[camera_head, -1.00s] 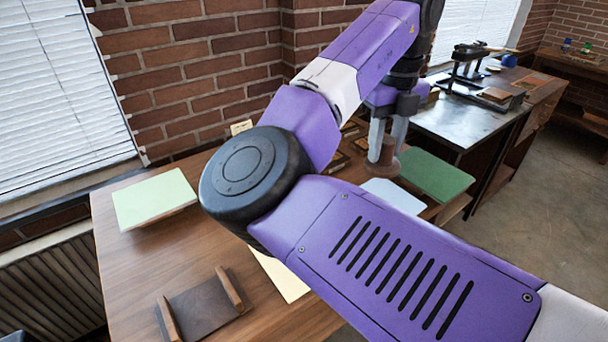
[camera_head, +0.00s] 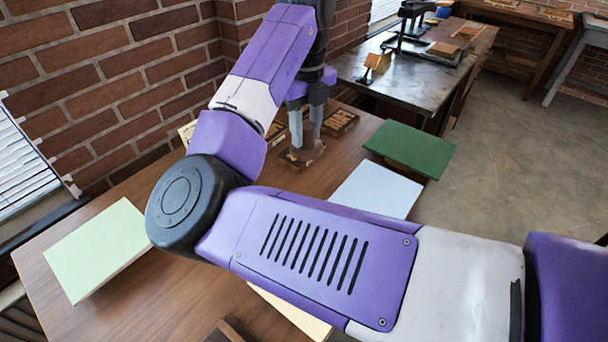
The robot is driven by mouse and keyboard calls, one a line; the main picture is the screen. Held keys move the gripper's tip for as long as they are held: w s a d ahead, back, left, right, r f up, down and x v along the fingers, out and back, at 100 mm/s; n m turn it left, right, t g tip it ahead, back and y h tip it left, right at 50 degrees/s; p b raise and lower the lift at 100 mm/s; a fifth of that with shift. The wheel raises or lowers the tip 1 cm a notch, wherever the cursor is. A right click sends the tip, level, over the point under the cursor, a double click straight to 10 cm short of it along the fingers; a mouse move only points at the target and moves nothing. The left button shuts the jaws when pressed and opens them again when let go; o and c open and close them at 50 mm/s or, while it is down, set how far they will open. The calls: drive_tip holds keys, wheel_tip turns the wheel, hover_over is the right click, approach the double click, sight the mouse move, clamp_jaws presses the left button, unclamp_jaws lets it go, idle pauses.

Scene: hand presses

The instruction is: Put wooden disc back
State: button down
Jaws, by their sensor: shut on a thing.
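My gripper (camera_head: 307,128) points down over the back of the wooden table, its two grey fingers shut on a small brown wooden piece. This piece, which looks like the wooden disc (camera_head: 303,154), sits low, close to the tabletop. I cannot tell whether it touches the surface below. Dark wooden blocks with lettering (camera_head: 340,122) lie just behind and to the right of it. My own purple arm crosses the middle of the view and hides part of the table.
A pale green board (camera_head: 95,247) lies at left, a light blue board (camera_head: 377,190) and a dark green board (camera_head: 410,148) at right. A cream sheet (camera_head: 298,315) and a brown wooden stand (camera_head: 226,331) show in front. A metal-topped bench (camera_head: 390,80) with a press stands behind right.

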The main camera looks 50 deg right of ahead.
wheel_tip(320, 180, down, 13)
drive_tip(key=shift+r+b, duration=0.2)
drive_tip(key=shift+b, duration=0.35)
drive_tip(key=shift+f, duration=0.1)
drive_tip(key=c, duration=1)
unclamp_jaws()
wheel_tip(320, 180, up, 12)
drive_tip(key=shift+r+p, duration=0.15)
drive_tip(key=shift+p, duration=0.3)
drive_tip(key=shift+s, duration=0.1)
